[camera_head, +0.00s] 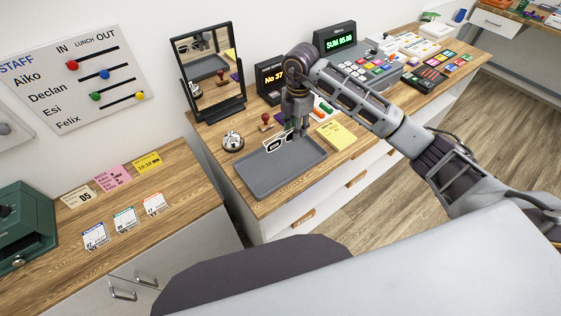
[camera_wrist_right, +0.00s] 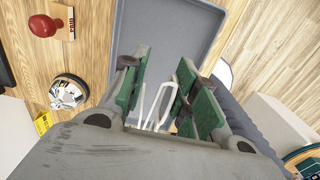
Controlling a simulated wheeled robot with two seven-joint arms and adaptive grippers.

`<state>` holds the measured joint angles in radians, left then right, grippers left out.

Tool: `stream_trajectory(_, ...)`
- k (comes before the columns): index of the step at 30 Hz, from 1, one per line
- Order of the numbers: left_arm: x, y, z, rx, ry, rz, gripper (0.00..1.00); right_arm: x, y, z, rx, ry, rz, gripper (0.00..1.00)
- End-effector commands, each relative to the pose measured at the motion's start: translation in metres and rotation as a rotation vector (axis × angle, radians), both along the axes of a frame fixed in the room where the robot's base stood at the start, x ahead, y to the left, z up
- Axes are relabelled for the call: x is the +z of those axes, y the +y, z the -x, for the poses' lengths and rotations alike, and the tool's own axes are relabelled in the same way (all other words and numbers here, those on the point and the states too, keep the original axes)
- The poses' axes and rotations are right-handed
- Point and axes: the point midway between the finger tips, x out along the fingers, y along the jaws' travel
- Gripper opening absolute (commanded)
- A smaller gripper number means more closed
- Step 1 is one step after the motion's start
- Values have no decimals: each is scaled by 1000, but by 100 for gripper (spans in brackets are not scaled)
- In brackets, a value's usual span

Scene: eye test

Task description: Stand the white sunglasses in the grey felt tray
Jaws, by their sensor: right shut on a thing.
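The white sunglasses (camera_head: 277,143) are at my right gripper (camera_head: 298,127), over the back edge of the grey felt tray (camera_head: 277,177). In the head view their dark lenses face the front left. In the right wrist view the white frame of the sunglasses (camera_wrist_right: 166,101) shows between the green-padded fingers of the gripper (camera_wrist_right: 165,85), which is shut on it. The tray also shows in that view (camera_wrist_right: 190,35), empty beyond the fingers. I cannot tell whether the sunglasses touch the tray. The gripper hides part of them. My left gripper is not in view.
A bell (camera_head: 233,141) and a red-handled stamp (camera_head: 266,122) stand behind the tray. A mirror (camera_head: 209,72) stands further back. A yellow notepad (camera_head: 336,135) lies to the right. A black number display (camera_head: 270,82) stands behind my right gripper.

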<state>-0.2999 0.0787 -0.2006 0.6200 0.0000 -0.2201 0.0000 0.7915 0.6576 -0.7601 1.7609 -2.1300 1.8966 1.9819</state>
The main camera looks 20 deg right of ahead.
Motion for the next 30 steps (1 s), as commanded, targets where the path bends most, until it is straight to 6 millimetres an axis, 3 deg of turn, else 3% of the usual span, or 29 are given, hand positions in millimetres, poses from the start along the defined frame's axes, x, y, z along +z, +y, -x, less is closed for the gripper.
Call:
stream_trajectory(8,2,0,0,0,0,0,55,-9,0,0,1,1,-1,7)
stream_trajectory(21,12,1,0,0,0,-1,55,-59,1,0,1,1,-2,7)
stream_trajectory(30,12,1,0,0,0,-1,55,-63,0,0,1,0,-1,7)
